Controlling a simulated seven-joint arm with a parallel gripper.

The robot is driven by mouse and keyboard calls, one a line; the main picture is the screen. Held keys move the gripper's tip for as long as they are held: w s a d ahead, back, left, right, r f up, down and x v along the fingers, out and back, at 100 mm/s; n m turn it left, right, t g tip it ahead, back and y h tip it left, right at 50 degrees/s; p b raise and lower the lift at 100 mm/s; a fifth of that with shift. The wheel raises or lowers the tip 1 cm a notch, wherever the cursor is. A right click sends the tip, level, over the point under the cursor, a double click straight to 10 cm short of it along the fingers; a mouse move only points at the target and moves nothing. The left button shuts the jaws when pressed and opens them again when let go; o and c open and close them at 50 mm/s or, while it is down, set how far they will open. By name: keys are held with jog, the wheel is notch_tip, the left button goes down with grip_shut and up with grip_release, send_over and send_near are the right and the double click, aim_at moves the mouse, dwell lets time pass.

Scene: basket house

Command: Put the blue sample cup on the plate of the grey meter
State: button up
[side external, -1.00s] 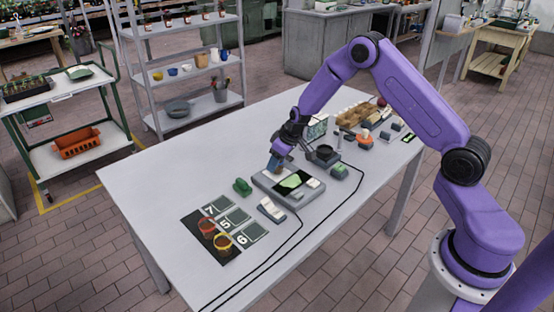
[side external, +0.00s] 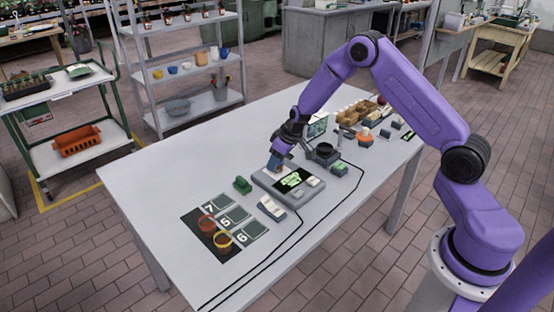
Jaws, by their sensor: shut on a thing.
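The grey meter (side external: 304,194) lies near the middle of the white table, with a lit green display (side external: 291,181) on its top. My gripper (side external: 275,163) points down over the meter's far left end. It is shut on the blue sample cup (side external: 275,161), of which only a small part shows. The meter's plate is mostly hidden under the cup and gripper. I cannot tell whether the cup touches the plate.
A green block (side external: 242,185) and a small pale-topped device (side external: 271,208) lie close to the meter. A black mat (side external: 226,256) with numbered squares holds red and yellow cups. A dark round-topped device (side external: 324,153) stands behind, right. Black cables cross the table's right side.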

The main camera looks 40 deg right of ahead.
dwell(0.3)
jog(key=o, duration=1.6)
jog(key=shift+c, duration=0.2)
jog(key=shift+r, duration=0.15)
jog(key=shift+v, duration=2.4)
jog(key=shift+r, duration=1.45)
